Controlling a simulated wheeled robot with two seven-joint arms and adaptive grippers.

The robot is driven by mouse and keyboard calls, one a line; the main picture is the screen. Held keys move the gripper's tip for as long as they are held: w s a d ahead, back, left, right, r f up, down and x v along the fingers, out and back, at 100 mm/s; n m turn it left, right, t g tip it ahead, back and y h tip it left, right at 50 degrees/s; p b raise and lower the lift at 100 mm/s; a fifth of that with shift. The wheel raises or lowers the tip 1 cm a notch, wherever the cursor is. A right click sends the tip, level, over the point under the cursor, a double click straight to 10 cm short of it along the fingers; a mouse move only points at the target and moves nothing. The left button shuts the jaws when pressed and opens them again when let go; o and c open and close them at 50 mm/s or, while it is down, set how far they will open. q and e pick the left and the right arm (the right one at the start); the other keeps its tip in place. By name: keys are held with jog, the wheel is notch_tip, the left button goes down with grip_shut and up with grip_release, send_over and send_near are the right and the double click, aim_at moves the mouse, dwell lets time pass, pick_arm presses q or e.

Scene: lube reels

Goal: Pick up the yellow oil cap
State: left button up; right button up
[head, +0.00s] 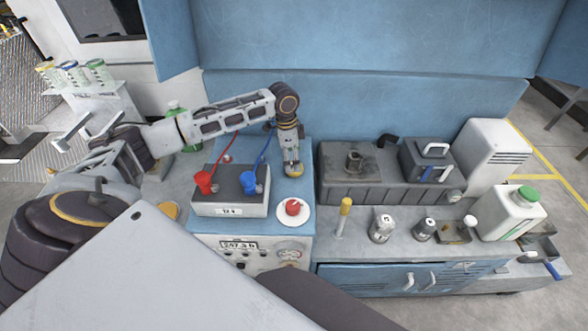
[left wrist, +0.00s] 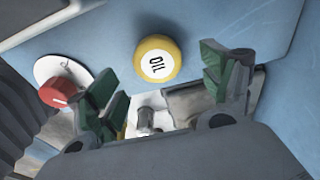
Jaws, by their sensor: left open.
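The yellow oil cap is round with "OIL" in black on its white centre. In the left wrist view the yellow oil cap (left wrist: 157,60) sits on a blue surface, ahead of and between the two green-padded fingers. My left gripper (left wrist: 159,72) is open and empty, with its fingers apart from each other and the cap in the gap's line. In the head view my left gripper (head: 293,160) points down over the blue cabinet top, and a bit of the yellow cap (head: 295,172) shows just under it. The rest of the cap is hidden there. My right gripper is not in view.
A red knob (head: 293,207) on a white disc sits close by; the red knob (left wrist: 62,92) also shows in the wrist view. A grey box (head: 230,203) with red and blue connectors stands to the left. A bench (head: 345,230) with bottles and a grey tank (head: 340,184) is to the right.

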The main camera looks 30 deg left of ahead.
pick_arm(q)
jog(key=shift+d+f, duration=0.15)
jog(key=shift+f, duration=1.05)
jog(key=shift+d+f, duration=0.1)
jog(key=shift+f, duration=1.1)
jog(key=shift+c, duration=0.4)
jog(key=c, duration=1)
jog(key=shift+c, duration=0.2)
jog(key=shift+r, duration=0.1)
